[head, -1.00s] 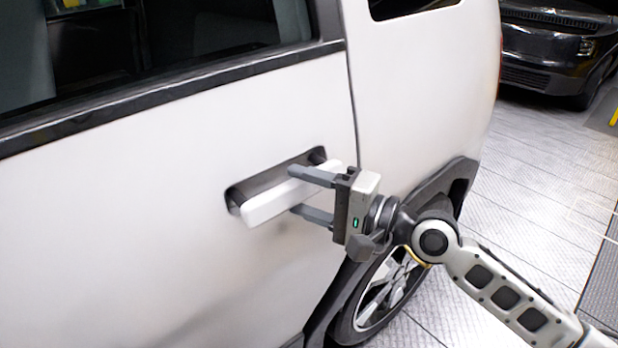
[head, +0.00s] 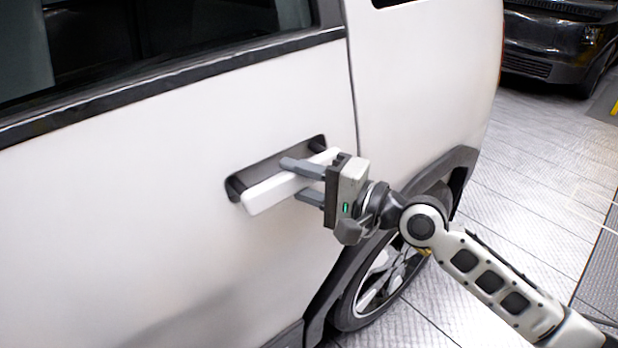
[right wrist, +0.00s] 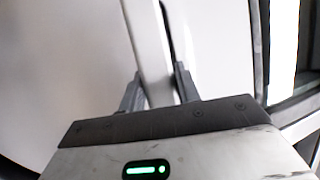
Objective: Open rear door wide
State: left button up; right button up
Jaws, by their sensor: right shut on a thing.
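The white rear door (head: 110,215) fills the left of the head view, with a dark window above. Its white bar handle (head: 270,193) sits over a dark recess (head: 262,170). My right gripper (head: 292,180) has one finger above and one below the handle and is shut on it near its right end. In the right wrist view the handle (right wrist: 150,50) runs between the two fingers (right wrist: 158,90). The door edge lies along the seam with the rear body panel (head: 415,95); I see no clear gap there. My left gripper is not in view.
The rear wheel (head: 378,285) and its dark arch stand below and behind my right gripper. A black vehicle (head: 555,45) is parked at the back right. The ridged grey floor (head: 540,170) between them is clear.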

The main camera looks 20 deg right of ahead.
aim_at(290, 188)
jog(key=shift+s+d+f, duration=0.1)
jog(key=shift+s+d, duration=0.15)
jog(key=shift+s, duration=0.4)
dwell(0.5)
jog(key=shift+s+d+p, duration=0.2)
jog(key=shift+s+p, duration=0.55)
jog(key=shift+p, duration=0.05)
jog(key=shift+s+d+m+t+h+p, duration=0.15)
jog(key=shift+s+p, duration=0.25)
jog(key=shift+s, duration=0.25)
jog(key=shift+s+d+m+t+h+p, duration=0.15)
jog(key=shift+s+p, duration=0.2)
jog(key=shift+s, duration=0.4)
jog(key=shift+d, duration=0.1)
